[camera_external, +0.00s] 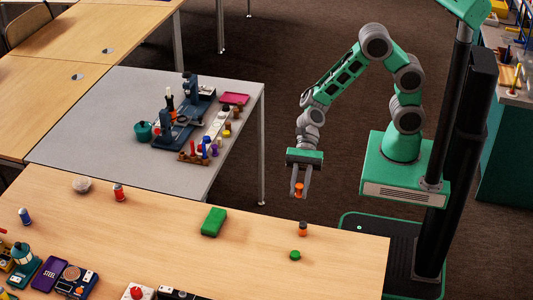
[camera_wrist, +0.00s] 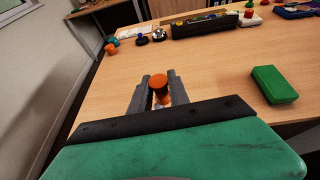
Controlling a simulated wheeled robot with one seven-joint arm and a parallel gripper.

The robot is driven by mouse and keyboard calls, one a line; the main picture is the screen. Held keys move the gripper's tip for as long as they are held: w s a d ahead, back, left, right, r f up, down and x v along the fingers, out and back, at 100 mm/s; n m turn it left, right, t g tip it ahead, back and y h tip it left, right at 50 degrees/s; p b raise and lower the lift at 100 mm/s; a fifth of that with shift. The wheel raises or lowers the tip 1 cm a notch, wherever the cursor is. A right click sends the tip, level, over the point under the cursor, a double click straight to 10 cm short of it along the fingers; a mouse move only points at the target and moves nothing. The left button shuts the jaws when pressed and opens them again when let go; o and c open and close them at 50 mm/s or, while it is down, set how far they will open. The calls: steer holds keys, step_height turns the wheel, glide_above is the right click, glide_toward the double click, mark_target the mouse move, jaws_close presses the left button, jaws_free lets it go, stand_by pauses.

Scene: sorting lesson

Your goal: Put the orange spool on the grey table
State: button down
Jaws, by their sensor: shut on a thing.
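My gripper (camera_external: 301,193) hangs in the air beyond the far edge of the wooden table, to the right of the grey table. It is shut on the orange spool (camera_external: 299,187), which sits between the two fingers. In the wrist view the spool's round orange top (camera_wrist: 160,81) shows between the grey fingers, with a paler part below it. The grey table (camera_external: 85,125) stands at the left, clear of my gripper. Its front left part is bare.
The wooden table (camera_external: 160,235) carries a green block (camera_external: 213,221), a small orange-and-dark jar (camera_external: 303,229) and a green disc (camera_external: 295,254).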

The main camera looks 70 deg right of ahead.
glide_above(260, 240)
steer(key=s+d, duration=0.3)
step_height(260, 240, down, 5)
steer(key=w+a+f, duration=0.1)
steer(key=f, duration=0.1)
steer(key=w+a+f, duration=0.1)
steer(key=f, duration=0.1)
steer(key=w+a+f, duration=0.1)
steer(key=f, duration=0.2)
steer(key=shift+b, duration=0.3)
steer(key=shift+f, duration=0.55)
steer(key=c, duration=1.2)
jaws_free()
steer(key=shift+r, duration=0.1)
steer(key=shift+c, duration=0.2)
steer(key=shift+b, duration=0.55)
